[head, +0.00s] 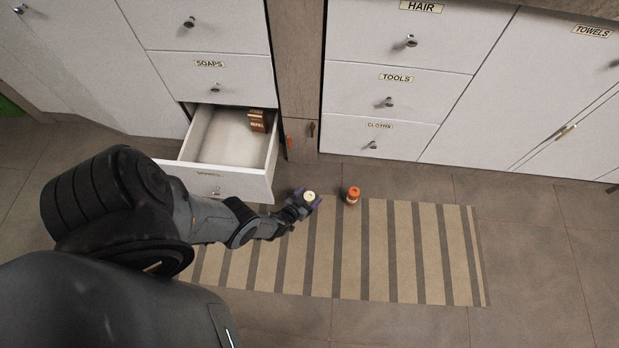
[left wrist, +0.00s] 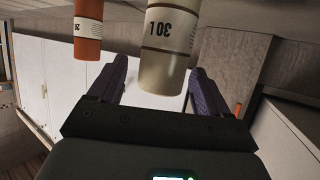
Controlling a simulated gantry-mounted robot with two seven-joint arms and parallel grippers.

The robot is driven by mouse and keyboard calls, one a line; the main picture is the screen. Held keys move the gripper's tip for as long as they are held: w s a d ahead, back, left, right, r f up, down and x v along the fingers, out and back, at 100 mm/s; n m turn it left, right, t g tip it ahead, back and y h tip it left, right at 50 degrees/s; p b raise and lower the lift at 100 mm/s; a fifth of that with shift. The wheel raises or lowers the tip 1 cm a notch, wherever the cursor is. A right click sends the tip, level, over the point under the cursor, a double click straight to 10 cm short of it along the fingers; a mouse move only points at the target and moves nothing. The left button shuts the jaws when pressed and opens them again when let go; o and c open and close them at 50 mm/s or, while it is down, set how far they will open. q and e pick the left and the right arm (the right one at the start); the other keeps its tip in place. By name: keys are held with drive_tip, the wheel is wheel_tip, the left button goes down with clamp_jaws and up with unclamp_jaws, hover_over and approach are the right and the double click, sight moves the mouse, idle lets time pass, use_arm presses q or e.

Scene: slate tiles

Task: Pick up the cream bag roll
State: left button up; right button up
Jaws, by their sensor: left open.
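The cream bag roll (head: 310,196) is near the back edge of the striped rug, just in front of the open drawer. It also shows in the left wrist view (left wrist: 165,72), with a white label, a dark band and the marking "30 L". My left gripper (head: 307,200) is open around it, with a purple finger on each side. In the left wrist view the fingers (left wrist: 155,85) stand apart from the roll, with a gap showing on both sides. The roll's far end is cut off by the top of that view. My right gripper is not in view.
An orange roll (head: 353,195) stands close to the right of the cream one. The open drawer (head: 272,188) juts out on the left, with a brown box (head: 257,121) inside. The striped rug (head: 405,250) is bare to the right.

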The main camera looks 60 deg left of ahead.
use_arm(q)
drive_tip(key=shift+w+a, duration=0.1)
drive_tip(key=shift+w, duration=0.05)
drive_tip(key=shift+s, duration=0.25)
drive_tip(key=c, duration=0.5)
drive_tip(key=shift+w, duration=0.2)
drive_tip(key=c, duration=0.7)
drive_tip(key=shift+o, duration=0.2)
drive_tip(key=shift+s+r, duration=0.1)
